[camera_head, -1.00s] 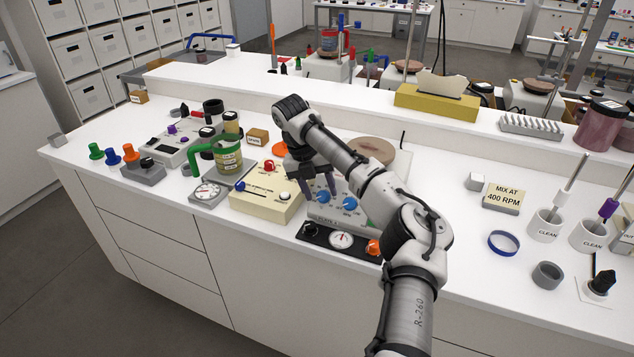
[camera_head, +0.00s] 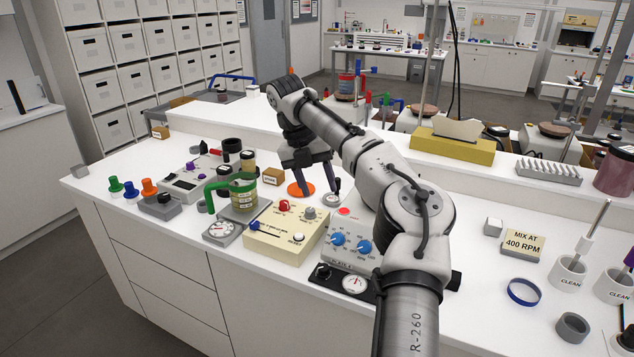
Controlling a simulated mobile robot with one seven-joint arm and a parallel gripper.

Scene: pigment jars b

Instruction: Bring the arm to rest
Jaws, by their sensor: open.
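My arm comes up from the bottom right of the head view and reaches left over the white bench (camera_head: 470,300). My gripper (camera_head: 318,191) hangs below the wrist with its fingers pointing down. Its two fingers are spread apart and nothing shows between them. In the picture it appears over the bench beyond the cream control box (camera_head: 286,232), near an orange disc (camera_head: 300,189). The exact height of the fingertips above the bench is hard to tell.
A blue-knobbed device (camera_head: 345,243) lies partly behind my arm. A green-handled jar (camera_head: 243,193) stands left of the cream box. At right are a "MIX AT 400 RPM" sign (camera_head: 523,243), a blue ring (camera_head: 523,292) and a grey ring (camera_head: 572,327). A raised shelf runs behind.

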